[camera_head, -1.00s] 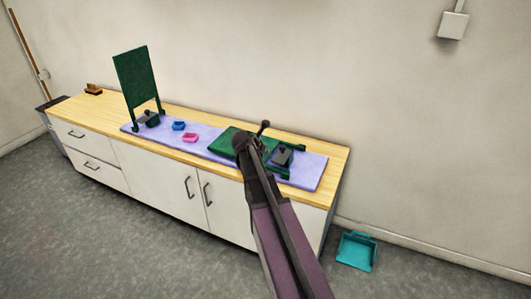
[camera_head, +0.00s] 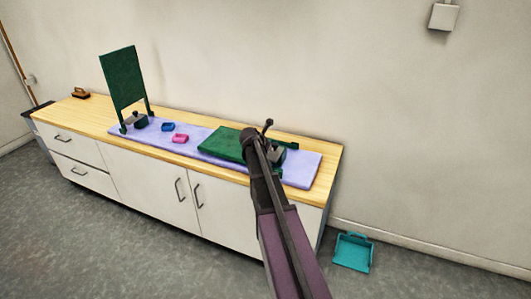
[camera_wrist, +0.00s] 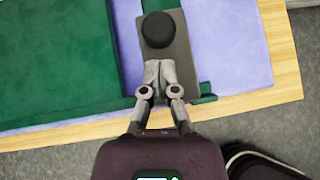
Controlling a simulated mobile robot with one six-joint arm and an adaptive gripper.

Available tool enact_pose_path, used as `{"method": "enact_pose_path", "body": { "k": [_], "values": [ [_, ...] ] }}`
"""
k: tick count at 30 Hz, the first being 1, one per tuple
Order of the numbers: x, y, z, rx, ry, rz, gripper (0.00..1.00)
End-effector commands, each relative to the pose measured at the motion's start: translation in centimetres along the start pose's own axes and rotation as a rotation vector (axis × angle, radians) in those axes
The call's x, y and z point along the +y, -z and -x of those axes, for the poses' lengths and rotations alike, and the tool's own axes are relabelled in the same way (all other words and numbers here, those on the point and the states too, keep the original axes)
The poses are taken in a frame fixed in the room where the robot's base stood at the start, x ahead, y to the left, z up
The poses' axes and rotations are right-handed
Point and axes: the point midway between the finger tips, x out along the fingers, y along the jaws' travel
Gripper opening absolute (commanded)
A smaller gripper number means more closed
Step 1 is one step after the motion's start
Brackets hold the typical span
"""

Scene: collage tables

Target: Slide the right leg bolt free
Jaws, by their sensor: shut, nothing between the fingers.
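The right leg bolt shows in the wrist view as a dark grey plate (camera_wrist: 180,52) with a round black knob (camera_wrist: 158,30) on it. It lies beside a flat green panel (camera_wrist: 55,50), over a narrow green strip, on the lavender mat. My gripper (camera_wrist: 158,66) is shut and empty, its fingertips over the plate just on the near side of the knob. I cannot tell whether they touch it. In the head view my arm hides most of the bolt (camera_head: 279,156) and my gripper; the green panel (camera_head: 220,144) lies to its left.
A second green panel (camera_head: 123,76) stands upright at the left of the mat (camera_head: 302,172). A blue tray (camera_head: 168,127) and a pink tray (camera_head: 180,139) lie between. The wooden counter's (camera_head: 335,155) right end is close to the bolt. A teal dustpan (camera_head: 353,252) is on the floor.

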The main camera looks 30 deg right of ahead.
Motion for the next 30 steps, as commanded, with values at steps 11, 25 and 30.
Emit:
{"method": "enact_pose_path", "body": {
  "k": [11, 25, 30],
  "values": [
    [0.0, -0.7, -0.8, 0.000, 0.000, 0.000, 0.00],
    [0.7, -3.2, -3.5, -0.001, 0.000, 0.000, 0.00],
    [0.7, -3.6, -3.9, -0.002, 0.000, 0.000, 0.00]
  ]
}}
